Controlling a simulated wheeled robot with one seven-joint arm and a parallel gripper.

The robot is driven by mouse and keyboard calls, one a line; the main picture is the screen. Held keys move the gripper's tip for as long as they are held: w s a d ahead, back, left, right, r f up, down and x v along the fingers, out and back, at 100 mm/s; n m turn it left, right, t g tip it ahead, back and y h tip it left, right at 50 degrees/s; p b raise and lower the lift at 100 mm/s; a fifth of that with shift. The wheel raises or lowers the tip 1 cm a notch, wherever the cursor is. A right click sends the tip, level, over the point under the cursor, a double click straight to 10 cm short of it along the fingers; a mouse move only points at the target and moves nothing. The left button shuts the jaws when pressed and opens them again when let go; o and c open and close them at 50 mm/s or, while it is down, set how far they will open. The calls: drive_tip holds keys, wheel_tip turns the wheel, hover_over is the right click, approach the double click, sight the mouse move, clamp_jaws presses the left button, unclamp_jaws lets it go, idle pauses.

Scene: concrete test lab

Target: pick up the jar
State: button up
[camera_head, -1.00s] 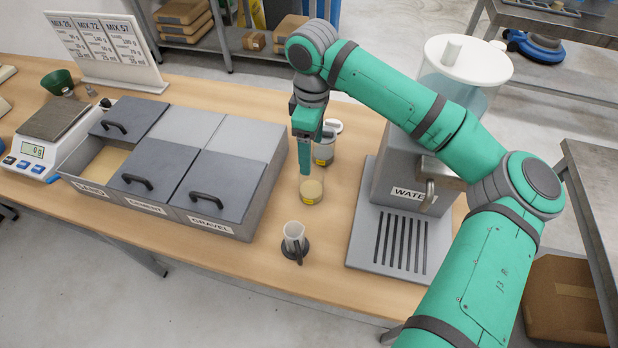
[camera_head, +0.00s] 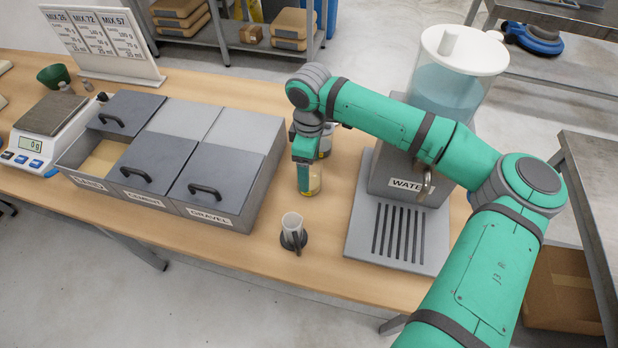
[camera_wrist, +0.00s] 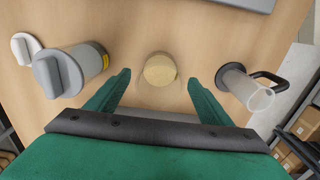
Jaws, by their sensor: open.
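In the wrist view the jar's round tan top (camera_wrist: 159,70) shows between my two spread green fingers (camera_wrist: 159,78), with bare space on both sides. My gripper is open, points down and holds nothing. A second jar with a grey lid and yellow label (camera_wrist: 78,70) stands to the left in the wrist view. In the head view it is behind my gripper (camera_head: 326,142), mostly hidden.
The water dispenser (camera_head: 405,230) is to the right. Lidded bins (camera_head: 212,212) and a scale (camera_head: 40,140) are left.

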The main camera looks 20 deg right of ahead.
drive_tip(key=shift+w, duration=0.2)
drive_tip(key=c, duration=1.5)
drive_tip(key=shift+a, duration=0.2)
drive_tip(key=shift+c, duration=1.1)
drive_tip(key=shift+s+d+r, duration=0.1)
drive_tip(key=shift+s+d, duration=0.05)
drive_tip(key=shift+d, duration=0.15)
drive_tip(key=s+a+r, duration=0.9)
drive_tip(key=a+r, duration=0.1)
drive_tip(key=r, duration=0.3)
drive_tip(key=shift+s+a, duration=0.15)
drive_tip(key=shift+a, duration=0.15)
drive_tip(key=shift+f, duration=0.1)
